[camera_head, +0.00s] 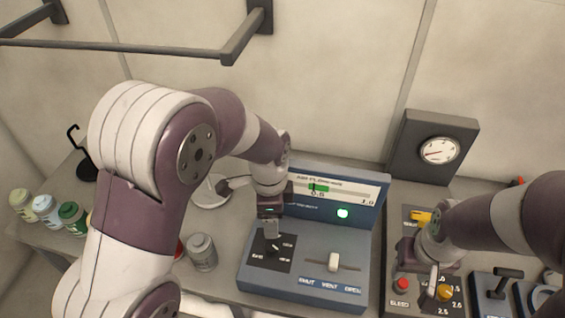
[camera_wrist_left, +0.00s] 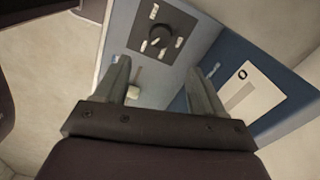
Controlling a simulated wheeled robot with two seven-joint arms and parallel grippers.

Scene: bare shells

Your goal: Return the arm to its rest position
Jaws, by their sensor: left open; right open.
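My left arm (camera_head: 130,215) comes in from the left and bends over the bench. Its gripper (camera_head: 270,228) is above the knob side of a blue console (camera_head: 310,270). In the left wrist view its two fingers (camera_wrist_left: 163,82) are apart with nothing between them. The console's black knob (camera_wrist_left: 160,38) and white slider (camera_wrist_left: 137,92) show beyond the fingers. My right arm (camera_head: 505,225) comes in from the right. Its gripper (camera_head: 432,275) is over a dark panel, near a red button (camera_head: 402,284) and a yellow knob (camera_head: 445,292). Its fingers are small and partly hidden.
The console's screen (camera_head: 335,190) shows a green bar, and a green lamp (camera_head: 343,213) is lit. A gauge box (camera_head: 439,150) stands behind. Several jars (camera_head: 45,210) and a grey jar (camera_head: 202,252) are on the bench. A wall rail (camera_head: 130,47) is above. A lever (camera_head: 505,280) is at right.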

